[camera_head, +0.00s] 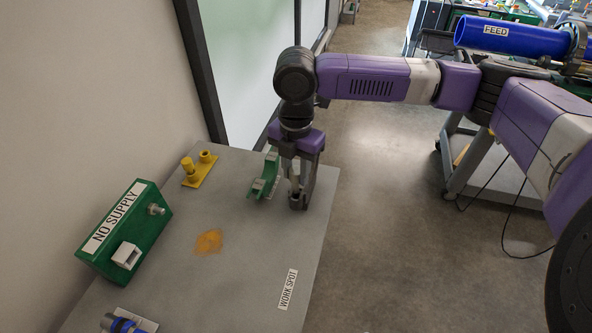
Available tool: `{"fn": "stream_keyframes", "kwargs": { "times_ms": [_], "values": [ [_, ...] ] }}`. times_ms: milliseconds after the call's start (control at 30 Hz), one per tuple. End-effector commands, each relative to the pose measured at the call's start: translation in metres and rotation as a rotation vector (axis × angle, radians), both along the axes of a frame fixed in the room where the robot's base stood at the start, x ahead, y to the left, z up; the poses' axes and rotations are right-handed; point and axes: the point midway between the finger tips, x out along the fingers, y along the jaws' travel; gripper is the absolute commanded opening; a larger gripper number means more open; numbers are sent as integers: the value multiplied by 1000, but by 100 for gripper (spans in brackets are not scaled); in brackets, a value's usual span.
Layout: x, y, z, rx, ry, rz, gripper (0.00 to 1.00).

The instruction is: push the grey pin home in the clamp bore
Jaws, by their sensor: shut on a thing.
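My gripper (298,202) points down at the right edge of the grey bench top, its fingers close together. A small light grey piece (294,178) shows between the fingers and looks like the grey pin; its lower end is hidden. A curved green piece with pale grey blocks, seemingly the clamp (264,178), is just left of my gripper, partly behind it. I cannot make out its bore or whether the pin is in it.
A green NO SUPPLY box (125,232) and a yellow stand (199,169) are on the bench (235,285) to the left. A blue part (117,323) is at the near edge. The bench by the WORK SPOT label (287,288) is clear. A cart with a blue FEED pipe (515,37) stands at the right.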

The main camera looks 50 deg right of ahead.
Motion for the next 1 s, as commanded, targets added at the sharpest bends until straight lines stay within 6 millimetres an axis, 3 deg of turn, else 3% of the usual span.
{"fn": "stream_keyframes", "kwargs": {
  "times_ms": [1000],
  "values": [
    [0, 0, -13, 0, 0, 0, 0]
  ]
}}
